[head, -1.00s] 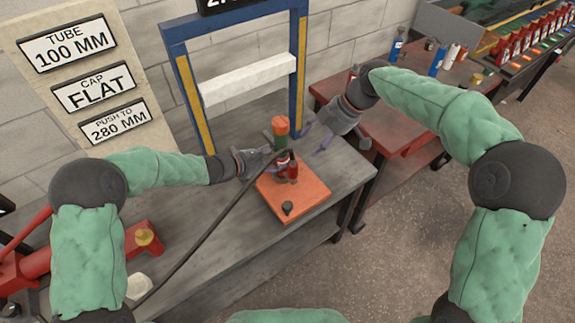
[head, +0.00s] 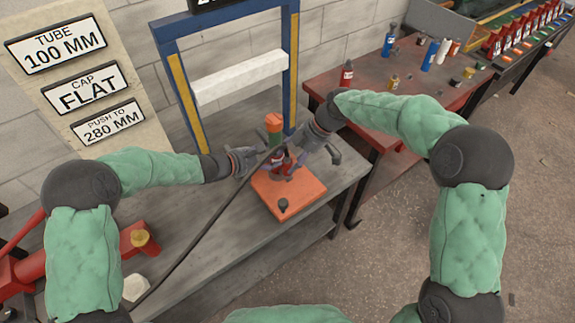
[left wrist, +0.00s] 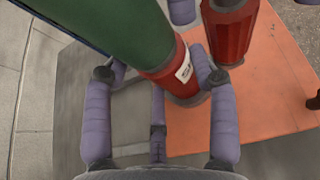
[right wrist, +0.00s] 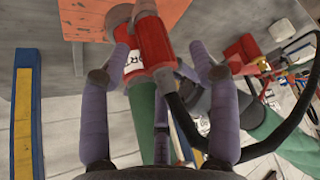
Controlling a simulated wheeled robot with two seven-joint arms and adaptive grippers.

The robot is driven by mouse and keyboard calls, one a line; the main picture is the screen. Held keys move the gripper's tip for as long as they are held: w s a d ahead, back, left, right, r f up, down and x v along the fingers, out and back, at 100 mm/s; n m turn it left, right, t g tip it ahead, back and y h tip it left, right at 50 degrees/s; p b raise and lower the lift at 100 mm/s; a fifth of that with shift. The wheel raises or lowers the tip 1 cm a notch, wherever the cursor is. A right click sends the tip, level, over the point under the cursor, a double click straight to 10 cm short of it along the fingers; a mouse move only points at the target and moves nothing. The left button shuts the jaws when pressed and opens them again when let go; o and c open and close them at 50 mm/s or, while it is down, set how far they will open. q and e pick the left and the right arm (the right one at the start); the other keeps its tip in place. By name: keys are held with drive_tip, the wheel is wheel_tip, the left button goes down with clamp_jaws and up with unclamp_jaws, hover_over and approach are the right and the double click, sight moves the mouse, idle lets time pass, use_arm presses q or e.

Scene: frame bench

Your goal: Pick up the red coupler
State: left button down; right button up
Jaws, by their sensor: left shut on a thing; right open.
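A red labelled cylinder (left wrist: 178,76) with a green tube (left wrist: 125,30) on top stands on an orange plate (left wrist: 272,75). In the head view the tube (head: 274,140) has an orange cap (head: 273,122). My left gripper (head: 262,158) is shut on this red cylinder. A ribbed red piece (left wrist: 232,45), seemingly the coupler, stands beside it with a grey top. My right gripper (head: 298,152) is open close beside the cylinder. The coupler is mostly hidden in the head view.
A blue frame (head: 158,45) with a white crossbar (head: 238,78) stands behind. A red table (head: 350,97) with bottles stands at right.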

drive_tip(key=shift+x, duration=0.95)
clamp_jaws()
wheel_tip(320, 180, up, 10)
use_arm(q)
drive_tip(key=shift+c, duration=1.5)
unclamp_jaws()
